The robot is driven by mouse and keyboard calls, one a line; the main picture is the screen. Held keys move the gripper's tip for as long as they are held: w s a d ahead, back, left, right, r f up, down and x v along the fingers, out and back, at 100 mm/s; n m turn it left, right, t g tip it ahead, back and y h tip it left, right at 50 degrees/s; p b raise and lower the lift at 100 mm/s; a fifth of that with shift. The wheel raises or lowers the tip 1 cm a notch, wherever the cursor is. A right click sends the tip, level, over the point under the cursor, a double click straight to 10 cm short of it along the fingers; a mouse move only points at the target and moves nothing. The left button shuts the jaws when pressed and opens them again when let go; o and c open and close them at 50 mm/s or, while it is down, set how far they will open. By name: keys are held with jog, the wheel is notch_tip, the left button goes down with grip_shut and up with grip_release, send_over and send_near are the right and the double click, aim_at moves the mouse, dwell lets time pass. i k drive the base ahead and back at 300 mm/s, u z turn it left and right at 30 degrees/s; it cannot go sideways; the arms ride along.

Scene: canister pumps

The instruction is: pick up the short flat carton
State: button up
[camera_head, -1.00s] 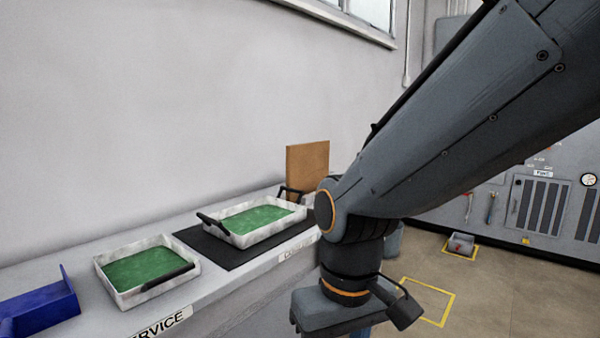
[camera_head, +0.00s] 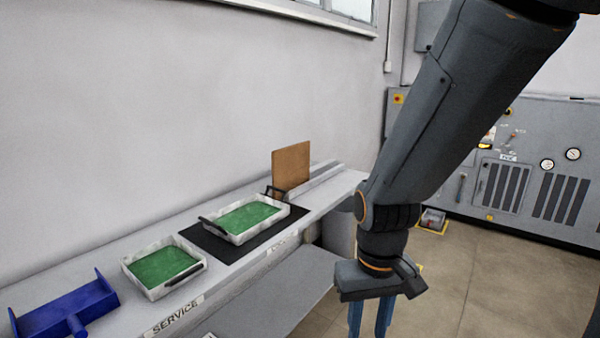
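I cannot make out a short flat carton for certain in this view. A brown upright panel (camera_head: 291,170) stands at the back of the bench; whether it is a carton or a board I cannot tell. My gripper (camera_head: 370,322) hangs at the lower middle, in front of and right of the bench, pointing down. Its two blue fingers stand apart with a gap between them and nothing visible in it. The fingertips are cut off by the lower picture edge.
The bench (camera_head: 80,267) runs along the wall. It bears a green-lined tray (camera_head: 150,286), another tray (camera_head: 236,240) on a black mat (camera_head: 208,247), and a blue holder (camera_head: 75,309). A lower shelf (camera_head: 290,285) lies beneath. Floor (camera_head: 510,290) at right is clear; a grey machine cabinet (camera_head: 545,190) stands behind.

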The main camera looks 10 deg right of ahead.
aim_at(290, 164)
jog(key=z, duration=1.4)
jog(key=i, duration=1.9)
jog(key=u, duration=1.15)
jog(key=i, duration=0.7)
jog(key=u, duration=0.8)
